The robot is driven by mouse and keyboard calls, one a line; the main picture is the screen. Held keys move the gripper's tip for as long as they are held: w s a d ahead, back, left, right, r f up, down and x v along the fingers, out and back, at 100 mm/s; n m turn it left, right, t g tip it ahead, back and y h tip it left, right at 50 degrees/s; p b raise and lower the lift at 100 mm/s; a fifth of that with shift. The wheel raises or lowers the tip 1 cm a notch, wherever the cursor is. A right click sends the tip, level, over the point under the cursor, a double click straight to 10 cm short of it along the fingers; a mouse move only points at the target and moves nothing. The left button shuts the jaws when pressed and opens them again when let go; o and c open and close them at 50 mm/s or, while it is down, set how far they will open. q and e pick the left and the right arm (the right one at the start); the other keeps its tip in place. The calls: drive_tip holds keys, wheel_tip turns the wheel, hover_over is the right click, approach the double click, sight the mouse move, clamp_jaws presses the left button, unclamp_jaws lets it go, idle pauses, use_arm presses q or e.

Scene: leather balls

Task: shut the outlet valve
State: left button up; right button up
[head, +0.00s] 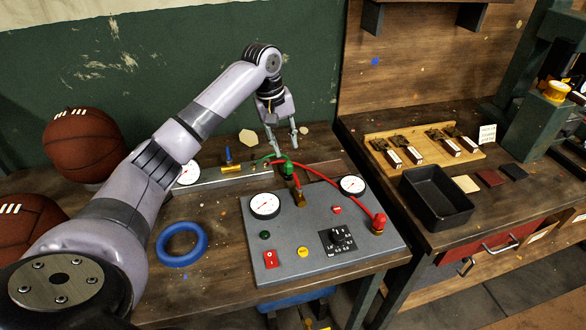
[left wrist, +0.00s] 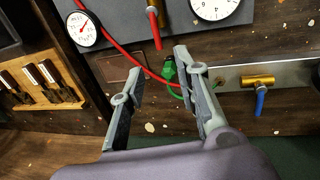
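A grey test panel (head: 325,235) carries a brass valve with a red lever (head: 298,184); the lever also shows in the left wrist view (left wrist: 154,30). Behind it, a brass valve (head: 232,168) with an upright blue lever (head: 228,154) sits on a metal strip; it also shows in the left wrist view (left wrist: 258,81). No label tells me which valve is the outlet. A green fitting (head: 287,168) joins a green hose and a red hose. My left gripper (head: 282,150) is open and empty, its fingertips close above the green fitting (left wrist: 169,70). My right gripper is not in view.
The panel has round gauges (head: 265,205), buttons and a black knob (head: 340,237). A red hose (head: 342,187) arches over it. A blue ring (head: 181,244) lies at left. Leather balls (head: 82,142) stand far left. A black bin (head: 436,197) sits on the right bench.

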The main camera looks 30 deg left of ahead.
use_arm(q)
drive_tip(key=p, duration=0.1)
hover_over(294, 175)
drive_tip(key=f, duration=0.5)
drive_tip(key=s+f, duration=0.1)
drive_tip(key=f, duration=0.1)
drive_tip(key=shift+a+f, duration=0.2)
drive_tip(key=shift+a, duration=0.05)
drive_tip(key=shift+w+d+f, duration=0.1)
drive_tip(key=shift+w+f, duration=0.05)
drive_tip(key=shift+f, duration=0.4)
drive_tip(key=shift+w+f, duration=0.1)
drive_tip(key=shift+f, duration=0.45)
drive_tip(key=shift+w+f, duration=0.15)
drive_tip(key=shift+f, duration=0.4)
drive_tip(key=shift+d, duration=0.1)
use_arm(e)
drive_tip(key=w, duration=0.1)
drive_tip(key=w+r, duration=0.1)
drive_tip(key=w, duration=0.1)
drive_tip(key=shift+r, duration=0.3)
use_arm(q)
drive_tip(key=shift+c, duration=0.5)
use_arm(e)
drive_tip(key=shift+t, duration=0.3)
use_arm(q)
drive_tip(key=c, duration=0.4)
clamp_jaws()
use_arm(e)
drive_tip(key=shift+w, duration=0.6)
